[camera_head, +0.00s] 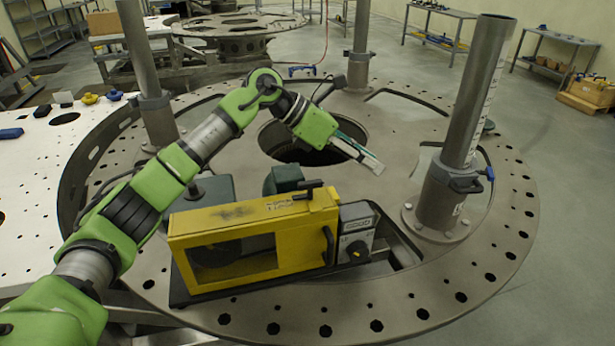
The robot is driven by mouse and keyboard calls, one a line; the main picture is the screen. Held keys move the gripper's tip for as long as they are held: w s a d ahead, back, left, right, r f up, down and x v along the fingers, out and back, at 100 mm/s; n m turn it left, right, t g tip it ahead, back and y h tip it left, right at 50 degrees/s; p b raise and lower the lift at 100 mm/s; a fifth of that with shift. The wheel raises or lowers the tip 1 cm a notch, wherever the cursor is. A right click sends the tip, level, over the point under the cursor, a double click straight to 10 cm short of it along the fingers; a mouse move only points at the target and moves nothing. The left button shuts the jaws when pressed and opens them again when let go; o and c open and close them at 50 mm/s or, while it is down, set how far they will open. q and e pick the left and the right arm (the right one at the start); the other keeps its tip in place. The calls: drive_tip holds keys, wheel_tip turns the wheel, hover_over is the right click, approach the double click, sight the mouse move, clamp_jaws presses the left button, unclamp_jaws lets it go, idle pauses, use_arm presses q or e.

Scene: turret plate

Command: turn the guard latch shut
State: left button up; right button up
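A yellow guard (253,240) with a dark window stands on a black base on the round metal plate. A black T-shaped handle (308,189), which may be the guard latch, sits on its top right corner. A second black handle (328,245) is upright on its right end face. My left gripper (372,162) is above the plate, behind and to the right of the guard, pointing right and down, apart from both handles. I see nothing held in it, but its finger gap does not show clearly. My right gripper is not in view.
Thick metal posts rise from the plate, one (469,120) at the right. The plate (480,275) has a dark central hole and several rim holes. A white perforated table (30,180) is at left.

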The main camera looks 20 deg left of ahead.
use_arm(q)
drive_tip(key=a+r+y, duration=0.2)
drive_tip(key=a+y, duration=0.2)
drive_tip(key=a, duration=0.8)
drive_tip(key=y, duration=0.2)
approach(310, 182)
drive_tip(key=shift+g+y, duration=0.3)
drive_tip(key=shift+g, duration=0.2)
drive_tip(key=p+x, duration=0.4)
drive_tip(key=x, duration=0.1)
drive_tip(key=w+p+x, duration=0.1)
drive_tip(key=p+x, duration=0.1)
drive_tip(key=x, duration=0.1)
drive_tip(key=shift+d, duration=0.2)
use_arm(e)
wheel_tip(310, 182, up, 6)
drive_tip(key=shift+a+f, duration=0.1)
use_arm(q)
clamp_jaws()
